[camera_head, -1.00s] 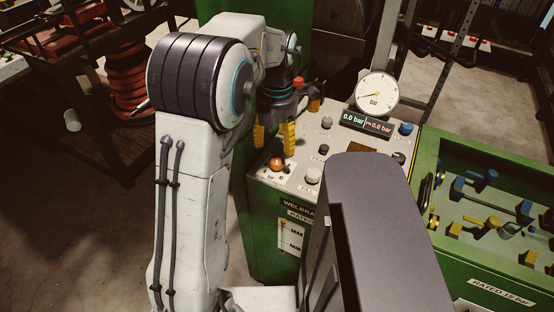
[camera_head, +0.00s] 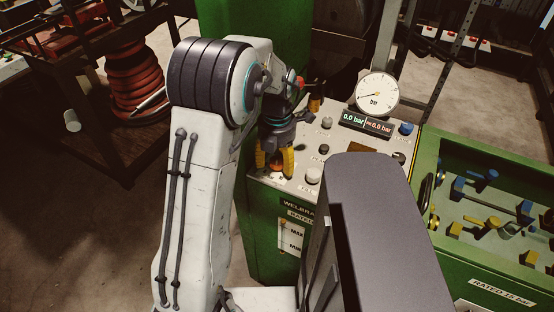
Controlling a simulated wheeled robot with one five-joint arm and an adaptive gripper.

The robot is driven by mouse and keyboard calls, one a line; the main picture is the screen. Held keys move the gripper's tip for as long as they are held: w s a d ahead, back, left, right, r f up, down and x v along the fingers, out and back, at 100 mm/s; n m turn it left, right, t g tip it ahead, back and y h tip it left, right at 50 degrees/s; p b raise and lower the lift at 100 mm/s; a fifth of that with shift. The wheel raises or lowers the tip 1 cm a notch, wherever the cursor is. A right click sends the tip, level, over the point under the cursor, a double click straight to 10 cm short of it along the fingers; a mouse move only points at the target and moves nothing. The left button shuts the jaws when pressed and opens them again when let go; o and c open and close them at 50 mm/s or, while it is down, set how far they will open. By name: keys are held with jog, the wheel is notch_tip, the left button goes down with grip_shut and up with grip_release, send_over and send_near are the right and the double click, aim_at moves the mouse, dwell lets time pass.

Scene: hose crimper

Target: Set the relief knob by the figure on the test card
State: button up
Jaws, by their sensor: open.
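My gripper (camera_head: 275,165) has yellow fingers and points down at the near left of the control panel (camera_head: 296,185). It is open, with its fingertips apart and an orange-red knob (camera_head: 277,168) showing between and behind them. I cannot tell whether they touch it. Other knobs on the panel are a light grey one (camera_head: 313,176), another grey one (camera_head: 326,122), a dark one (camera_head: 323,149) and a blue one (camera_head: 405,128). Labels there are too small to read, so I cannot tell which is the relief knob. I cannot make out a test card.
A round bar gauge (camera_head: 377,93) stands above a display (camera_head: 366,124) reading 0.0 bar in green and red. A green crate (camera_head: 487,275) labelled "RATED 15 bar" stands to the right with fittings inside. A red hose reel (camera_head: 137,88) is at the left.

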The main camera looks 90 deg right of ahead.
aim_at(277, 159)
jog(key=c, duration=1.2)
jog(key=shift+f+m, duration=0.1)
jog(key=shift+m, duration=2.1)
jog(key=o, duration=1.2)
notch_tip(277, 159, up, 12)
